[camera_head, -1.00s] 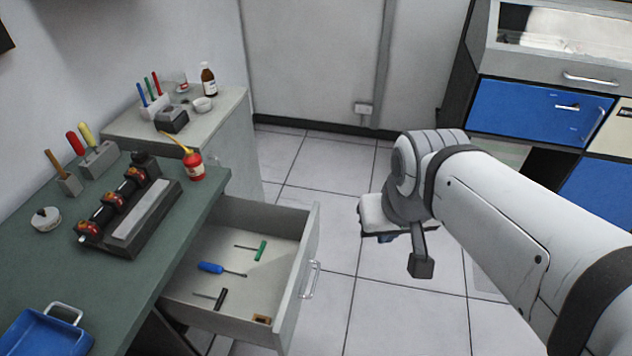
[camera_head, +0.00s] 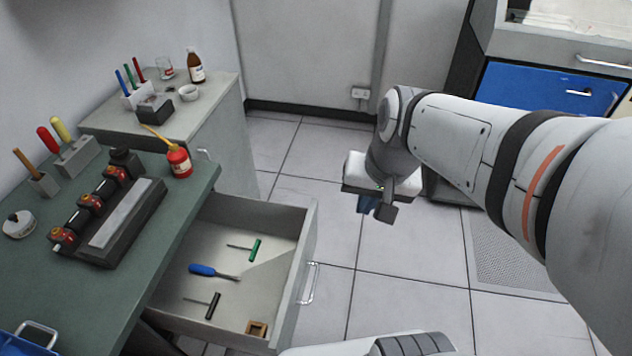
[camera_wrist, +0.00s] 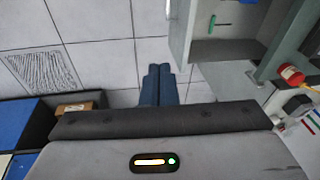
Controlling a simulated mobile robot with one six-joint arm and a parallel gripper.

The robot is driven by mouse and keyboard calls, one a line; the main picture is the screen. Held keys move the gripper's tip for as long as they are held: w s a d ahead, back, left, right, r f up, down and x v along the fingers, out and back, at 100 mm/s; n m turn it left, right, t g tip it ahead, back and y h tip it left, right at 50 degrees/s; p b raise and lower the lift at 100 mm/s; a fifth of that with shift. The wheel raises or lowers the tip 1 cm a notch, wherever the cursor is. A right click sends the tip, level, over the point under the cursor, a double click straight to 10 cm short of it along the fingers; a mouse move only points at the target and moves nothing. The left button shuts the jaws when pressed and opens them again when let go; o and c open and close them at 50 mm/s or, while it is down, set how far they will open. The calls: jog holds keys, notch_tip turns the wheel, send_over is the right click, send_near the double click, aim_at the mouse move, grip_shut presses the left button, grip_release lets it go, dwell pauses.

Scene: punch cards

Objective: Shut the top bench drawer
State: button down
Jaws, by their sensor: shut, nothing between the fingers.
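The top bench drawer (camera_head: 296,275) is pulled out from under the green-topped bench (camera_head: 190,196). Its front with a metal handle (camera_head: 311,283) faces right, toward my arm. Inside lie a green-handled tool (camera_head: 255,250), a blue screwdriver (camera_head: 203,270), a black-handled tool (camera_head: 213,305) and a small brown block (camera_head: 257,328). My gripper (camera_head: 368,204) is shut and empty, to the right of the drawer front and apart from it. In the wrist view its blue fingers (camera_wrist: 160,84) are together, and the drawer (camera_wrist: 228,50) shows at upper right.
On the bench stand an oil can (camera_head: 179,161), a dark fixture (camera_head: 110,225) and tool holders. A second grey cabinet (camera_head: 217,125) stands behind. Blue-fronted drawers (camera_head: 540,88) are at the far right. The tiled floor between is clear apart from a grate (camera_head: 512,255).

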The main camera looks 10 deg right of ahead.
jog(key=w+d+f+m+y+b, duration=0.2)
jog(key=w+f+m+b, duration=0.35)
jog(key=f, duration=0.55)
jog(key=w+d+f+m+y+b, duration=0.35)
jog(key=w+f+m, duration=0.35)
jog(key=f, duration=0.4)
jog(key=w+d+f+m+y+b, duration=0.2)
jog(key=w+f+m+b, duration=0.45)
jog(key=f, duration=0.45)
send_near(315, 233)
jog(key=shift+t, duration=0.4)
jog(key=x, duration=0.3)
jog(key=s+x, duration=0.1)
jog(key=x, duration=0.1)
jog(key=shift+w+f, duration=0.15)
jog(key=shift+f, duration=0.4)
jog(key=shift+w+a, duration=0.15)
jog(key=shift+a, duration=0.15)
